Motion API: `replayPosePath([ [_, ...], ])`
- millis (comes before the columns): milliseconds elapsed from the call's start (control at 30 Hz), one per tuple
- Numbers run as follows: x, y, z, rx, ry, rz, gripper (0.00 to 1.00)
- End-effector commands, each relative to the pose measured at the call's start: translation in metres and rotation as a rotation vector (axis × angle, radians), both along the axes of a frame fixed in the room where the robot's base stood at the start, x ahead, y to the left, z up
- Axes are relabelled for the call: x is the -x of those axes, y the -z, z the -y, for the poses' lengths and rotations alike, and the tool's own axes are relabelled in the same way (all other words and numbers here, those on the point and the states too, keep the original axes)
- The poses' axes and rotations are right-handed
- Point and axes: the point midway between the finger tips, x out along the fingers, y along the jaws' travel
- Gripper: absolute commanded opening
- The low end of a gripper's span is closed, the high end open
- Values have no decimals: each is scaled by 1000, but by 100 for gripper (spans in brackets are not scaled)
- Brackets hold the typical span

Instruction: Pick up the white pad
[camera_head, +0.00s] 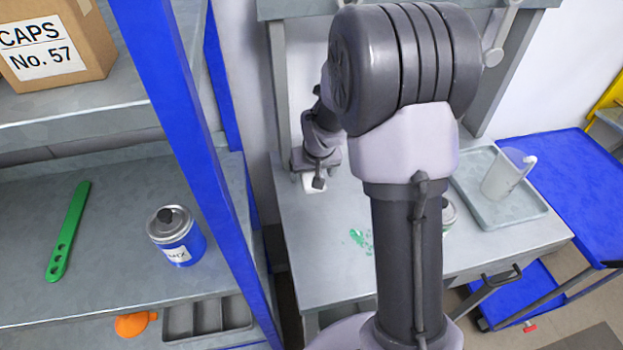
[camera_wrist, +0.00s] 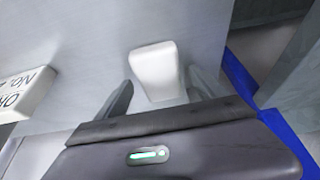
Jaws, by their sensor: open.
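The white pad (camera_wrist: 157,70) lies on the grey bench top (camera_head: 315,255) near its left edge. In the wrist view it is a small rounded white block, with its lower end close to my gripper body. My gripper (camera_wrist: 160,92) is open, with one dark finger on each side of the pad and a gap on both sides. In the head view my gripper (camera_head: 310,180) is low over the bench's left end, and only a small part of the pad (camera_head: 314,185) shows beneath it. Whether the fingertips touch the bench, I cannot tell.
A white labelled box (camera_wrist: 22,95) is at the wrist view's left. On the bench, a tray (camera_head: 530,208) holds a clear beaker (camera_head: 503,178), and green spots (camera_head: 360,238) mark the top. A blue shelf post (camera_head: 190,120) stands left, beside a blue can (camera_head: 180,245) and green paddle (camera_head: 68,230).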

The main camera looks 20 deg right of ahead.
Motion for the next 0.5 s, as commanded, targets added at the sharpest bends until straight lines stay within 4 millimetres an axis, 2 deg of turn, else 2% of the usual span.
replayPosePath([
  [500,0,3,0,0,0,0,78],
])
